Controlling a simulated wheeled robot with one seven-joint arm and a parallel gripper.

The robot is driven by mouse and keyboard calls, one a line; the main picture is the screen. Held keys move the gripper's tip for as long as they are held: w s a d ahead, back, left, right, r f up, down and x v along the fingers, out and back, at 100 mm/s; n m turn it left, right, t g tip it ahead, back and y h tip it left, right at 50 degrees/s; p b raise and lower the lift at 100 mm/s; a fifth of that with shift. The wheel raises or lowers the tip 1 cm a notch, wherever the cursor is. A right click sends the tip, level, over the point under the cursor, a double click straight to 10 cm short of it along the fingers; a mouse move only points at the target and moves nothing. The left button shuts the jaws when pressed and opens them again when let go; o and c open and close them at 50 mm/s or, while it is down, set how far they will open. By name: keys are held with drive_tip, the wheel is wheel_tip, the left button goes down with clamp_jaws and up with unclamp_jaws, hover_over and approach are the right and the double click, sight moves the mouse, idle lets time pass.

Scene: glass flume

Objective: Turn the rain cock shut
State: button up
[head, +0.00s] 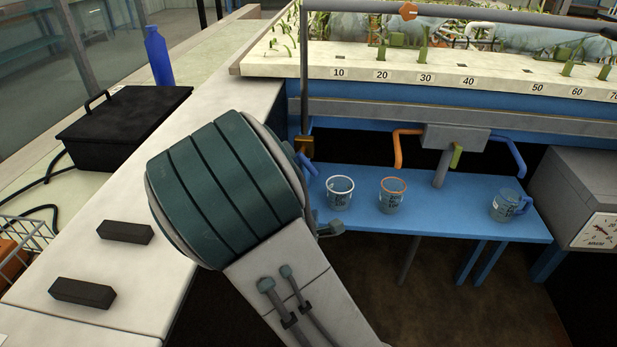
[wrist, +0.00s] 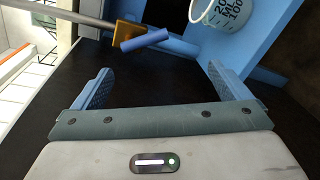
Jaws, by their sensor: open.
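The rain cock has a small brass body (head: 305,147) low on the upright grey pipe, beside the blue bench, in the head view. In the wrist view its brass body (wrist: 126,33) is at the top, with a blue lever (wrist: 147,40) lying across it. My gripper (wrist: 158,70) is open and empty in the wrist view. Its two blue fingers point up the picture towards the lever, which is beyond the fingertips and apart from them. In the head view my arm hides most of the gripper. I cannot tell whether the cock is open or shut.
Measuring cups with a white rim (head: 341,190) and an orange rim (head: 393,194), and a blue-handled cup (head: 505,205), stand on the blue bench (head: 450,222). A grey manifold (head: 455,137) has coloured levers. A dial box (head: 585,190) stands right; a black case (head: 125,125) lies left.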

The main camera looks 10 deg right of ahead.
sight(307, 165)
drive_tip(key=w+d+b, duration=0.1)
drive_tip(key=w, duration=0.3)
drive_tip(key=w+d+n+t+b, duration=0.1)
drive_tip(key=w, duration=0.3)
drive_tip(key=w+d+n+b, duration=0.1)
drive_tip(key=w, duration=0.4)
drive_tip(key=shift+d+r+t+h, duration=0.3)
drive_tip(key=shift+d+r, duration=0.05)
drive_tip(key=shift+r, duration=0.05)
drive_tip(key=shift+c, duration=0.3)
drive_tip(key=c, duration=1.3)
drive_tip(key=shift+a, duration=0.15)
drive_tip(key=shift+c, duration=0.2)
